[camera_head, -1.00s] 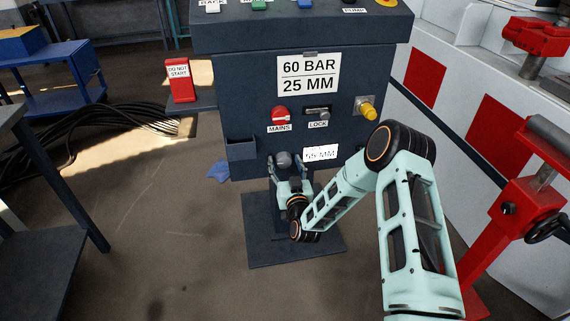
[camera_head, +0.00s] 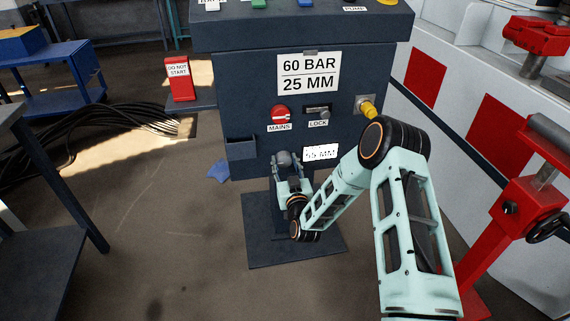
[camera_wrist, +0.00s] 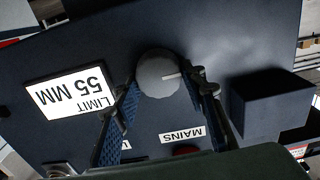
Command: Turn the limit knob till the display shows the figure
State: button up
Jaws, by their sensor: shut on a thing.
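The limit knob (camera_wrist: 158,75) is a round grey knob with a pale pointer line, which points right in the wrist view. It also shows small in the head view (camera_head: 284,159), low on the dark cabinet front. My gripper (camera_head: 287,170) has a finger on either side of the knob and is shut on it. The white display (camera_wrist: 69,95) beside the knob appears upside down in the wrist view and reads LIMIT 55 MM. In the head view the display (camera_head: 320,153) is partly hard to read. A white sign (camera_head: 308,74) above reads 60 BAR, 25 MM.
The red MAINS switch (camera_head: 280,113), LOCK slide (camera_head: 318,112) and yellow knob (camera_head: 366,108) sit above the limit knob. A small open box (camera_head: 241,148) juts from the cabinet on the left. A red stand (camera_head: 530,215) is at the right.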

jog(key=n+b, duration=0.1)
jog(key=n, duration=0.1)
jog(key=n+b, duration=0.3)
jog(key=n, duration=0.1)
jog(key=shift+a+f, duration=0.2)
jog(key=shift+a, duration=0.05)
jog(key=shift+n+b, duration=1.8)
jog(key=shift+n, duration=0.5)
jog(key=o, duration=1.2)
jog(key=shift+c, duration=0.2)
jog(key=shift+s, duration=0.1)
jog(key=v, duration=1.2)
jog(key=shift+r, duration=0.15)
